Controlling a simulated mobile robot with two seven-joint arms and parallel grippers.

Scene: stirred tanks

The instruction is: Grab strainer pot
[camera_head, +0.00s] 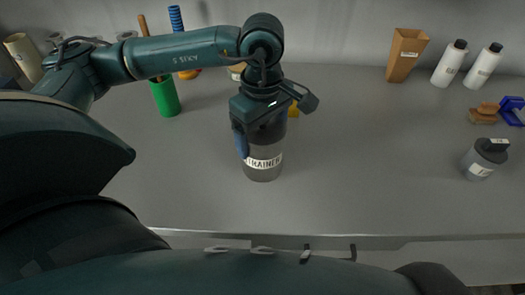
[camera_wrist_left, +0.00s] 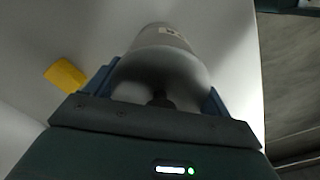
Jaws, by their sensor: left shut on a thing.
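The strainer pot (camera_head: 262,165) is a dark grey cylinder with a white label reading "TRAINER" in the part that shows. It stands upright on the grey counter (camera_head: 340,170), near the middle of the head view. My left gripper (camera_head: 262,138) comes down over it from above and is shut on it; the blue finger shows along its left side. In the left wrist view the pot (camera_wrist_left: 165,65) lies between the two blue fingers (camera_wrist_left: 160,95). The gripper and wrist hide the pot's top. My right gripper is not in view.
A green cup (camera_head: 166,98) with tools stands at the back left. A brown tapered holder (camera_head: 405,55) and two white bottles (camera_head: 449,65) stand at the back right. A grey labelled jar (camera_head: 482,160) is at the right. The counter between is clear.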

